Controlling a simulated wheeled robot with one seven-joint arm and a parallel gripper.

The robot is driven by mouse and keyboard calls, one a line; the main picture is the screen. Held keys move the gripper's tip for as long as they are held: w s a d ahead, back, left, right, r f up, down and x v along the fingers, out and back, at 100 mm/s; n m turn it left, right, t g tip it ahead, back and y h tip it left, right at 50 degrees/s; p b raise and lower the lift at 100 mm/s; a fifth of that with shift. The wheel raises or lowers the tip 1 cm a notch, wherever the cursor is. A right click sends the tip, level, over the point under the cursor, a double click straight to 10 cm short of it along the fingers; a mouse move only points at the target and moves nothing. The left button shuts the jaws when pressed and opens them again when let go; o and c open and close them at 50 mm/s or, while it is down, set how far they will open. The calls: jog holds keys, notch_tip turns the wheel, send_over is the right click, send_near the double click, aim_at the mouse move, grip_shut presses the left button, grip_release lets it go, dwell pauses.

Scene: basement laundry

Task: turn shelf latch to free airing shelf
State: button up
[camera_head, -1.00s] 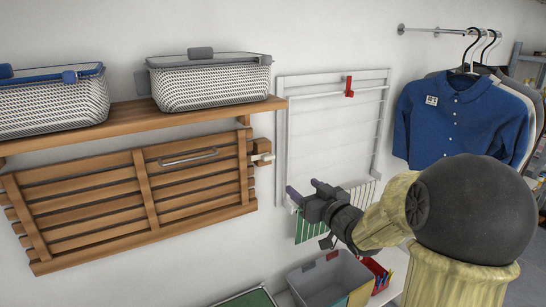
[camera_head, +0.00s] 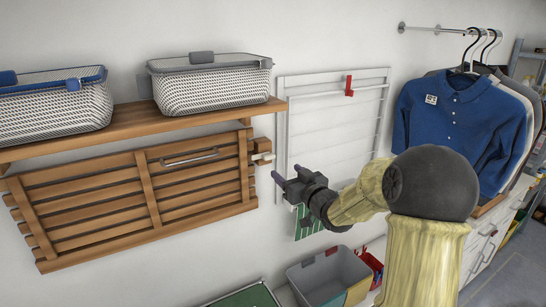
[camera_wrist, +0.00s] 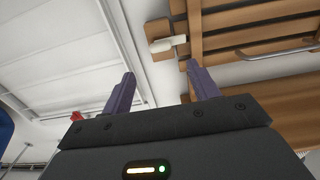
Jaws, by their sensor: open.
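The airing shelf (camera_head: 148,190) is a slatted wooden panel folded flat against the wall, with a metal bar handle (camera_head: 190,158). The shelf latch (camera_head: 263,158) is a small white lever on a wooden block (camera_head: 261,145) at the panel's upper right edge. It lies roughly level. In the wrist view the white latch (camera_wrist: 168,44) shows beyond my fingertips, beside the panel's wooden edge (camera_wrist: 196,40). My gripper (camera_head: 287,174) is open and empty, just below and right of the latch in the head view. The gripper (camera_wrist: 160,75) does not appear to touch it.
A white drying rack (camera_head: 281,130) with a red clip (camera_head: 349,86) is on the wall right of the latch. A grey bin (camera_head: 318,277) stands below. Shirts (camera_head: 455,125) hang right.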

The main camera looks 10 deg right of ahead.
aim_at(271, 159)
jog(key=p+x, duration=0.3)
jog(key=x, duration=0.5)
jog(key=shift+w, duration=0.2)
jog(key=shift+w+a+f, duration=0.1)
jog(key=shift+w+a, duration=0.15)
jog(key=shift+w, duration=0.35)
jog(key=c, duration=1)
